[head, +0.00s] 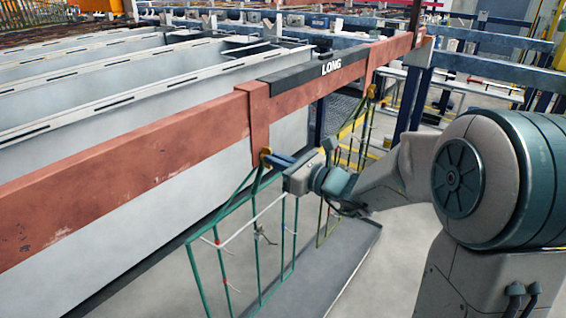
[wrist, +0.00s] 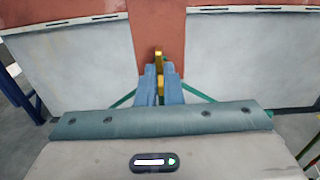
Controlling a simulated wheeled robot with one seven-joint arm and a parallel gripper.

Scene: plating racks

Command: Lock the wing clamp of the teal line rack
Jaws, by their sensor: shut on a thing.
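The teal line rack (head: 191,268) is a green wire frame hanging from the rust-red beam (head: 120,155), below a red hanger strap. Its yellow wing clamp (head: 265,154) sits at the foot of that strap. In the wrist view the clamp (wrist: 158,58) stands upright between my blue fingers, against the red strap. My gripper (head: 273,158) reaches in from the right and is shut on the wing clamp; it also shows in the wrist view (wrist: 160,88). The fingers hide part of the clamp.
A second, yellow-green rack (head: 321,232) hangs farther along the beam, with its own yellow clamp (head: 371,91). A black "LONG" plate (head: 305,78) lies along the beam. Pale tanks (head: 190,85) stand behind it. A grey tray (head: 335,270) lies below the racks.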

